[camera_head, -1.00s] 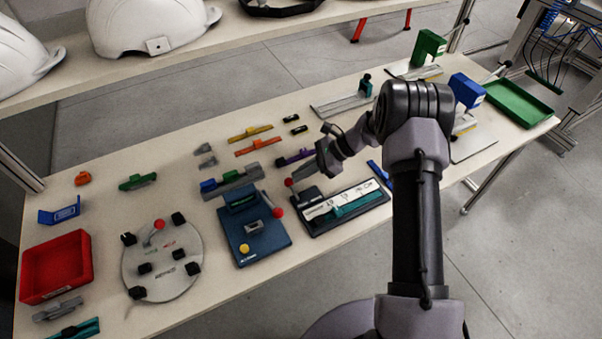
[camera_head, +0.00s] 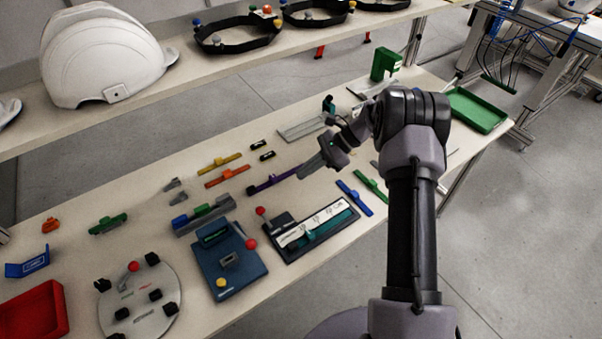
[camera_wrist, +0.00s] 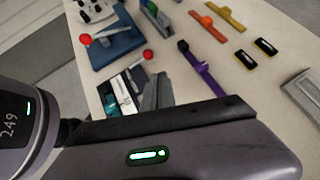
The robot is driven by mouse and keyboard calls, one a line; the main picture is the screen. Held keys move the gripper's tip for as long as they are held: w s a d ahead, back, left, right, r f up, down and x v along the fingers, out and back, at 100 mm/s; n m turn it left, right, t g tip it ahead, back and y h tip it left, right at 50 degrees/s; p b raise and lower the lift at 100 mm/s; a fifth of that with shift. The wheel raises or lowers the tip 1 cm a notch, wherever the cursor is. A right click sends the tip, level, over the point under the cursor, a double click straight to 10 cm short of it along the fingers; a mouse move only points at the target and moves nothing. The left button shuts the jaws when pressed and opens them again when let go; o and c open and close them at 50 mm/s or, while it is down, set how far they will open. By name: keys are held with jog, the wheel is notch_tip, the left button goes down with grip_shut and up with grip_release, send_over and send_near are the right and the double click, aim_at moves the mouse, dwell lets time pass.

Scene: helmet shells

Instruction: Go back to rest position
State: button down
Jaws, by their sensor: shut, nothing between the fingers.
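My gripper (camera_head: 312,170) is shut and empty. In the head view it hangs above the table, close to the purple tool (camera_head: 273,179) and beyond the black tray (camera_head: 312,234) with the white and teal insert. My arm bends at a dark joint and reaches left over the table. In the wrist view my gripper's fingers (camera_wrist: 157,92) are partly hidden by the dark wrist body, beside the purple tool (camera_wrist: 205,72).
The table (camera_head: 120,185) holds a blue fixture (camera_head: 240,275), a round grey plate (camera_head: 140,310), a red bin (camera_head: 35,312) and several small tools. A green tray (camera_head: 478,108) is at the far right. A shelf with a white helmet shell (camera_head: 95,55) stands behind.

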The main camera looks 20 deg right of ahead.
jog(key=s+a+r+n+t+h+b, duration=0.1)
jog(key=s+a+r+n+h, duration=0.15)
jog(key=s+r, duration=0.45)
jog(key=s+a+r+n+h+b, duration=0.15)
jog(key=s+a+r+n, duration=0.25)
jog(key=r, duration=0.8)
jog(key=s+r+n+t+h, duration=0.1)
jog(key=s+n+t+h, duration=0.1)
jog(key=s, duration=0.8)
jog(key=s+a+n+t+h+b, duration=0.1)
jog(key=s+n+t+h, duration=0.1)
jog(key=s+n, duration=0.3)
jog(key=s, duration=0.4)
jog(key=shift+s+a+r, duration=0.3)
jog(key=shift+s+r, duration=0.1)
